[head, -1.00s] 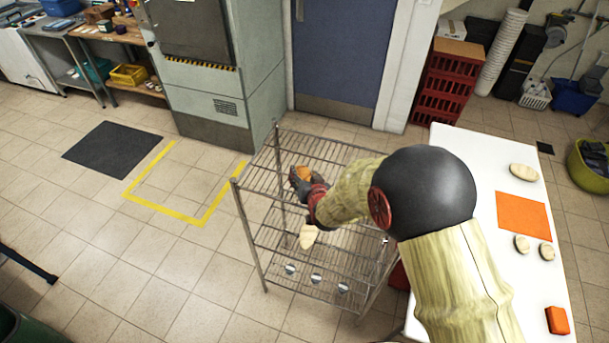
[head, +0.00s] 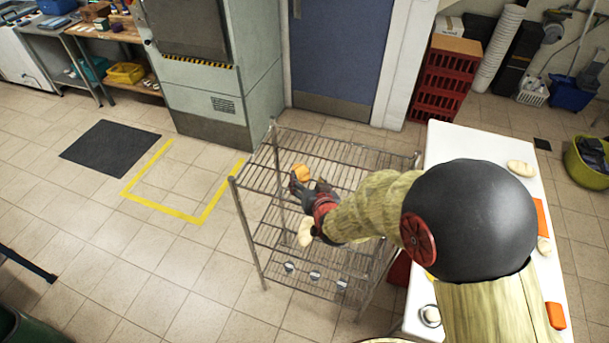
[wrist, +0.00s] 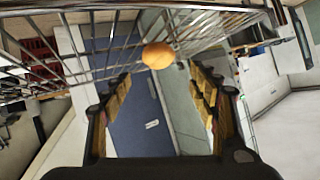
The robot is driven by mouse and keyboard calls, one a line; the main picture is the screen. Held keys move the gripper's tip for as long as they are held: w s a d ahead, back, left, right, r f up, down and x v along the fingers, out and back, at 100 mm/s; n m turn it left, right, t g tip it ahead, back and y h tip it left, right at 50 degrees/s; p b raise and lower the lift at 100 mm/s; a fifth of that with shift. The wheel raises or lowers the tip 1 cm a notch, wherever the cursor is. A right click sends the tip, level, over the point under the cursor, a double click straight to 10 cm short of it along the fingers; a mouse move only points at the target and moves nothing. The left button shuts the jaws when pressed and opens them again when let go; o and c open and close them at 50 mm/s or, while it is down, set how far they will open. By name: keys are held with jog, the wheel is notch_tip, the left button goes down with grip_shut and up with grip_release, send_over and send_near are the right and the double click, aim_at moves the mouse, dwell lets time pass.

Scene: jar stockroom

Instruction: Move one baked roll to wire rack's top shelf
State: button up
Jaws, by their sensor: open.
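A golden-brown baked roll (head: 301,172) lies on the top shelf of the wire rack (head: 350,152). In the wrist view the roll (wrist: 158,55) shows ahead of the fingertips, apparently resting on the shelf wires. My gripper (head: 297,184) is open and empty, just in front of the roll. In the wrist view its two fingers (wrist: 160,75) stand wide apart with nothing between them. A pale roll (head: 305,232) shows lower, on a shelf below, partly hidden by my gripper and arm.
A white table (head: 445,150) with pale rolls (head: 521,168) and orange pieces (head: 555,316) stands right of the rack, partly hidden by my arm. Small round things (head: 315,276) lie on a lower rack shelf.

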jog(key=shift+v, duration=2.4)
jog(key=shift+w+d+r, duration=0.1)
jog(key=shift+d+r, duration=0.1)
jog(key=shift+r, duration=0.15)
jog(key=s+d+r+g+h, duration=0.1)
jog(key=s+d+r+g, duration=0.1)
jog(key=s+d+r, duration=0.4)
jog(key=s+d+r+g, duration=0.1)
jog(key=s+d+r, duration=0.2)
jog(key=r, duration=0.4)
jog(key=s+d+r+g+h, duration=0.1)
jog(key=s+d+r, duration=0.2)
jog(key=s, duration=0.6)
jog(key=s+d+r+g+h, duration=0.1)
jog(key=s+d+r+g, duration=0.1)
jog(key=s, duration=0.7)
jog(key=shift+d+r+g, duration=0.3)
jog(key=shift+d+r, duration=0.15)
jog(key=shift+d, duration=0.75)
jog(key=shift+s, duration=0.15)
notch_tip(320, 180, down, 10)
jog(key=b, duration=1)
jog(key=shift+f, duration=0.2)
